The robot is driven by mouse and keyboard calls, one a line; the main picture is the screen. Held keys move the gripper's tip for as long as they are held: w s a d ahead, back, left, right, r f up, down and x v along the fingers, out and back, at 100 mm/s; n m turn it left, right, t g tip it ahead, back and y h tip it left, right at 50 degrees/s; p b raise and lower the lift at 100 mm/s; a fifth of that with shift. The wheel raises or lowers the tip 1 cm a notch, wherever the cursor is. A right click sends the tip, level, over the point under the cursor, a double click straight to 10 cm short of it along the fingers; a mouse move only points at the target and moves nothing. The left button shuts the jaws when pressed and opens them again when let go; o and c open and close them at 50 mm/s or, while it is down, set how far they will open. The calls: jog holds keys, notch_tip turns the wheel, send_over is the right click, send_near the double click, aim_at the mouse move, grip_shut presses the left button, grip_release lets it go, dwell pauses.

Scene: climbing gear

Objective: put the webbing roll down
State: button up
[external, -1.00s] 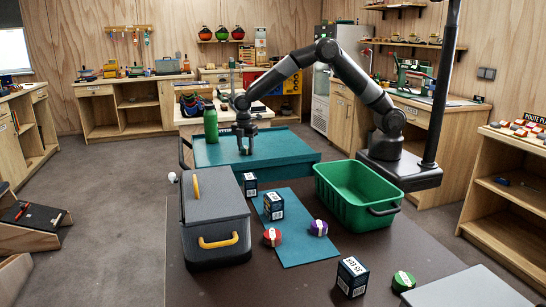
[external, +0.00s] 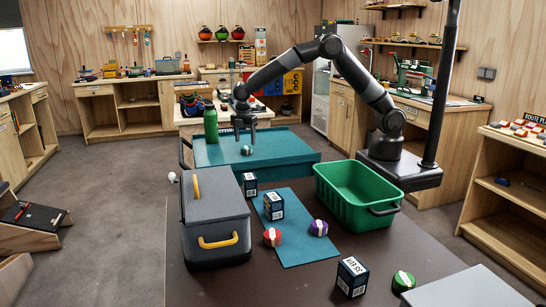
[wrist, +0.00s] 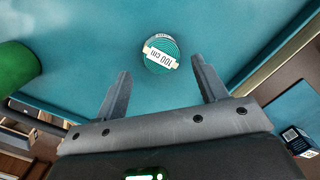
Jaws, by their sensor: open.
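A teal webbing roll (external: 246,150) with a pale band rests on the teal top of the cart (external: 290,152). In the wrist view the roll (wrist: 161,54) shows its round face and a label reading "100 cm". My gripper (external: 243,136) is just above the roll, apart from it. In the wrist view my gripper (wrist: 161,80) has its two fingers spread wide with nothing between them, and the roll lies beyond the fingertips.
A green bottle (external: 211,124) stands at the cart's left. On the dark table in front are a grey cooler box (external: 215,225), a green bin (external: 350,205), several boxes and other rolls, such as a red one (external: 272,237). The cart top around the roll is clear.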

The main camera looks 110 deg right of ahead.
aim_at(245, 149)
jog(key=s+a+r+m+t, duration=0.1)
jog(key=s+a+r, duration=0.25)
jog(key=r, duration=0.55)
jog(key=s+a+r+m+t, duration=0.1)
jog(key=s+a+r, duration=0.25)
jog(key=r, duration=0.55)
jog(key=s+a+r+m+t, duration=0.1)
jog(key=s+a+r, duration=0.1)
jog(key=s, duration=0.4)
jog(key=s+a+r+m, duration=0.1)
jog(key=s+a+r, duration=0.15)
jog(key=s, duration=0.25)
jog(key=s+a+f+m+t, duration=0.1)
jog(key=s+a+m, duration=0.1)
jog(key=s, duration=0.8)
jog(key=s+a+f+m+t, duration=0.1)
jog(key=s+a+m+t, duration=0.1)
jog(key=s, duration=0.8)
jog(key=shift+s+a+f+m+y, duration=0.2)
jog(key=shift+a+m+y, duration=0.25)
jog(key=shift+a, duration=0.35)
jog(key=shift+o, duration=0.3)
jog(key=shift+w, duration=0.1)
